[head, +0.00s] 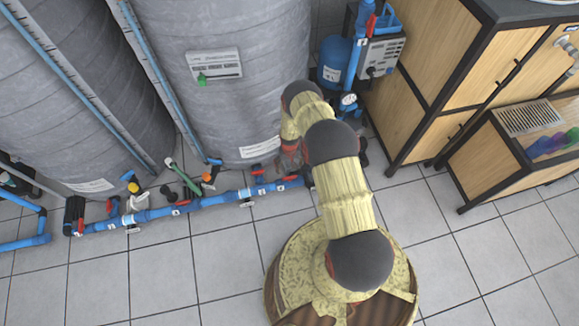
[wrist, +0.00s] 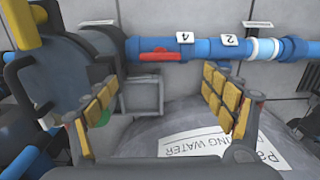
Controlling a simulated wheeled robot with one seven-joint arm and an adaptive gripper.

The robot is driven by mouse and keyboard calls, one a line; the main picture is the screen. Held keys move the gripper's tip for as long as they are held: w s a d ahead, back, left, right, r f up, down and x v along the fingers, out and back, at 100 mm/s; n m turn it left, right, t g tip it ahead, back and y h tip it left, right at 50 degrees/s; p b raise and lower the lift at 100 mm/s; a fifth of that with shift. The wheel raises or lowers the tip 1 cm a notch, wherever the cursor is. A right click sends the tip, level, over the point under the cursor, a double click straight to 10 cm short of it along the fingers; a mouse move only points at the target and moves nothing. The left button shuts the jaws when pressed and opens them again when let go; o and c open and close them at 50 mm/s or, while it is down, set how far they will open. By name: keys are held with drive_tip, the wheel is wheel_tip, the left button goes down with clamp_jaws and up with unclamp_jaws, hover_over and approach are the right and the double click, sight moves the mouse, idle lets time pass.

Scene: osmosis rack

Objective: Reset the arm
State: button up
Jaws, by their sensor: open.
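My gripper (wrist: 160,90) is open in the wrist view, its two yellow-padded fingers spread apart with nothing held between them. A red valve handle (wrist: 158,56) on a blue pipe (wrist: 205,49) lies beyond the gap between the fingers; I see no clear contact. In the head view my arm reaches from my base up to the foot of the grey tank (head: 225,75). The gripper is mostly hidden there behind the arm.
The blue pipe run (head: 160,213) with several valves lies along the tank fronts. A blue pump unit (head: 335,62) and a wooden cabinet (head: 425,85) stand to the right. A low crate (head: 497,155) is beside the cabinet. Tiled floor (head: 155,275) is clear at lower left.

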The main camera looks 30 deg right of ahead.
drive_tip(key=shift+s, duration=0.1)
idle(0.3)
drive_tip(key=s+a+g, duration=0.2)
drive_tip(key=s+a, duration=0.1)
drive_tip(key=s, duration=0.6)
drive_tip(key=s+a+r+g+p, duration=0.1)
drive_tip(key=a+r, duration=0.1)
drive_tip(key=r, duration=2.1)
drive_tip(key=s+a+r+p, duration=0.1)
drive_tip(key=s+a+r, duration=0.15)
drive_tip(key=r, duration=2.05)
drive_tip(key=s+a+r+n+t+p, duration=0.1)
drive_tip(key=s+a+r+t, duration=0.2)
drive_tip(key=r, duration=0.9)
drive_tip(key=s+a+r+n+t+p, duration=0.1)
drive_tip(key=s+a+r+t+p, duration=0.1)
drive_tip(key=s+r, duration=0.5)
drive_tip(key=s+a+r+n+t+p, duration=0.1)
drive_tip(key=s+a+r+t+p, duration=0.1)
drive_tip(key=r, duration=1.7)
drive_tip(key=s+a+t, duration=0.1)
drive_tip(key=s+a, duration=0.1)
drive_tip(key=s, duration=0.1)
drive_tip(key=shift+r+t, duration=0.15)
drive_tip(key=shift+t, duration=0.15)
